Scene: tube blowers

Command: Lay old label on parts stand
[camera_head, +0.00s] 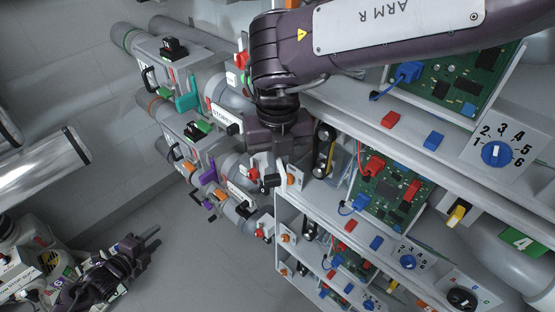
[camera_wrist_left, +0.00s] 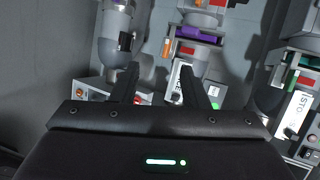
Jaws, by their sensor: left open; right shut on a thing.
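My right gripper (camera_head: 272,182) hangs down in front of the machine rows in the head view. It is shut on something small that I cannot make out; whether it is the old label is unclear. My left gripper (camera_head: 150,238) is open and empty at the lower left, over the floor. In the left wrist view its two fingers (camera_wrist_left: 162,88) stand apart with nothing between them. A white label with dark letters (camera_head: 222,117) sits on a grey tube. I cannot pick out the parts stand with certainty.
Grey tube units with a teal handle (camera_head: 188,96) and a purple handle (camera_head: 208,175) line the middle left. Shelves with green circuit boards (camera_head: 388,192) and a blue dial (camera_head: 496,153) fill the right. Grey floor (camera_head: 195,255) is clear between left gripper and shelves.

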